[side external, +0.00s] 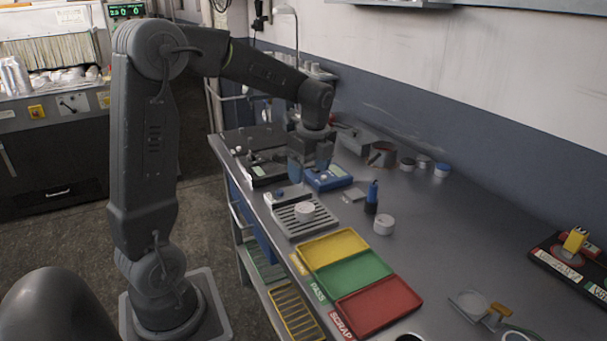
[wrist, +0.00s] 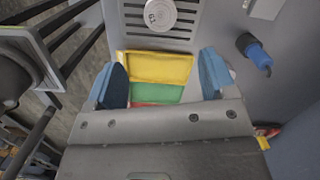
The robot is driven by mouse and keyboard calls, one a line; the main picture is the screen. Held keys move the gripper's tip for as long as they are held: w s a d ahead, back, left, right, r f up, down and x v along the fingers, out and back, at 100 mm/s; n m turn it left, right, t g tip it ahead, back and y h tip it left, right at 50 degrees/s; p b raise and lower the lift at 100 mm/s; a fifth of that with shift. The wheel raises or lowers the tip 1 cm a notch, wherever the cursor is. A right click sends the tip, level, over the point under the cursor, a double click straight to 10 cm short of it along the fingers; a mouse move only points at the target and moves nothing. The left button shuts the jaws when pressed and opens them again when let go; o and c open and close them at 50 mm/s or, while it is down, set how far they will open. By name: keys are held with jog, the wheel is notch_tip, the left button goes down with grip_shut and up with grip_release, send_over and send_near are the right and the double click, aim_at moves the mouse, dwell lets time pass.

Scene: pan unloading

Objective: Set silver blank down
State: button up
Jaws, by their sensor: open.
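A round silver-grey blank (side external: 304,211) lies flat on the slotted grey block (side external: 284,222). In the wrist view the blank (wrist: 160,14) is at the top edge, with a small dark mark on its face, on the slotted block (wrist: 188,38). My gripper (side external: 311,172) is behind the block in the side view, over or beside a blue device (side external: 328,180) with a small display. In the wrist view my gripper (wrist: 162,80) has its two blue fingers wide apart, with nothing between them. The blank is apart from the fingers.
Yellow (side external: 333,247), green (side external: 353,272) and red (side external: 380,304) trays stand in front of the block. A blue-topped dark tool (side external: 371,197) and a pale round container (side external: 384,225) stand to its right. The bench right of the trays has bare room.

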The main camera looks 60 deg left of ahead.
jog(key=s+d+r+n+t, duration=0.2)
jog(key=s+d+n+t, duration=0.1)
jog(key=s+d+n, duration=0.4)
jog(key=s+d+r+n+t+h, duration=0.1)
jog(key=s+d+r+n+t, duration=0.1)
jog(key=s+d+n, duration=0.5)
jog(key=s+d+r, duration=0.1)
jog(key=d, duration=0.2)
jog(key=shift+s+d+r+n+t, duration=0.2)
jog(key=shift+s+d+n+t, duration=0.05)
jog(key=shift+d+n+t, duration=0.15)
